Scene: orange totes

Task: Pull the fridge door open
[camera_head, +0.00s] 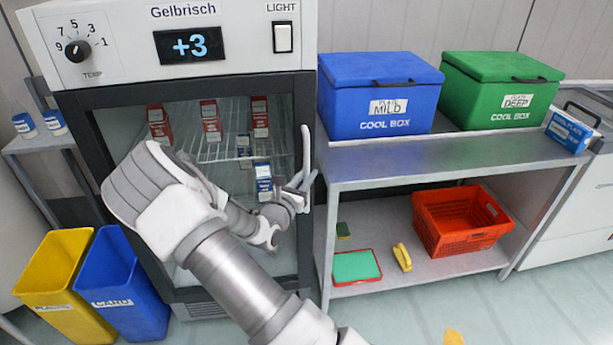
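The fridge (128,55) stands at the left, with a white control panel reading +3 and a glass door in a dark frame (80,125). The door looks closed against the body. A pale vertical handle (305,150) runs down the door's right edge. My gripper (301,181) is at the lower part of this handle, its fingers at or around the bar. Whether they grip it is too small to tell. My arm crosses in front of the glass and hides part of the door. Red-and-white cartons (210,120) and blue-and-white ones show on racks inside.
A metal table (400,165) stands close to the right of the handle, bearing blue (375,110) and green (490,105) cool boxes. An orange-red basket (455,230) is on its lower shelf. Yellow (60,285) and blue (125,290) bins stand on the floor at the lower left.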

